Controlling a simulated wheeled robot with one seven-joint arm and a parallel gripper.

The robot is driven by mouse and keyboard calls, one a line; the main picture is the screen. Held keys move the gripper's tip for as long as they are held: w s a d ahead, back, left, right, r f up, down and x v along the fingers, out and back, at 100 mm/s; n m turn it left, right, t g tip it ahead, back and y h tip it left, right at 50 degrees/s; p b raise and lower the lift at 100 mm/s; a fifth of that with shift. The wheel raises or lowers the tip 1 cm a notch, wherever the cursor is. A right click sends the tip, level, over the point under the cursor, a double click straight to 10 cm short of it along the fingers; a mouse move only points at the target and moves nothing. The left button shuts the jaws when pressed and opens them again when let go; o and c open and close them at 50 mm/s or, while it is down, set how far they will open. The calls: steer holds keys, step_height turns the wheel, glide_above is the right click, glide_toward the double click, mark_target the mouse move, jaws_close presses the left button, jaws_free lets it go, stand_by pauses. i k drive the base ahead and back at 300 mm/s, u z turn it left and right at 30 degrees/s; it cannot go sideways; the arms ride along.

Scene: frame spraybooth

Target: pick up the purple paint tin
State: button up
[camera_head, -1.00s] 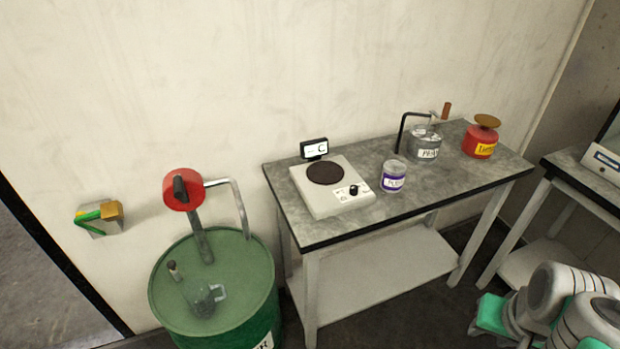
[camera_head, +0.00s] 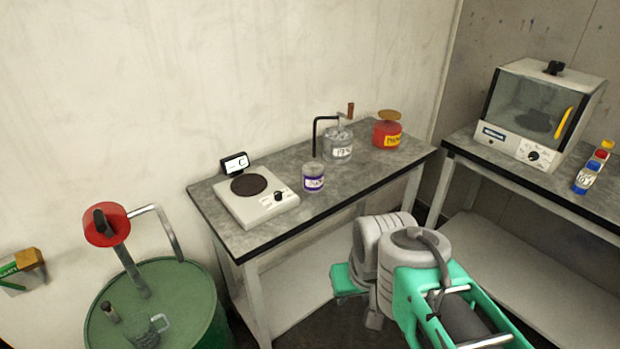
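The purple paint tin (camera_head: 313,178) stands upright on the grey table. It is a small grey-white tin with a purple band and a pale label. It stands right of the hot plate and in front of a grey metal can. My arm shows at the lower right, with grey joints and green links, in front of the table and below its top. My gripper's fingers cannot be made out, so whether it is open or shut does not show. Nothing touches the tin.
The hot plate (camera_head: 257,201) and a small sign (camera_head: 235,163) are left of the tin. The grey can (camera_head: 338,145) with a bent black tube and a red can (camera_head: 387,132) stand behind right. A green drum (camera_head: 180,300) is lower left. A second table holds an oven (camera_head: 540,110) and bottles (camera_head: 590,172).

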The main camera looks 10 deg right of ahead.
mark_target(313, 172)
steer(key=k, duration=0.45)
steer(key=z, duration=0.05)
steer(key=i, duration=0.5)
steer(key=u, duration=1.45)
steer(key=i, duration=0.5)
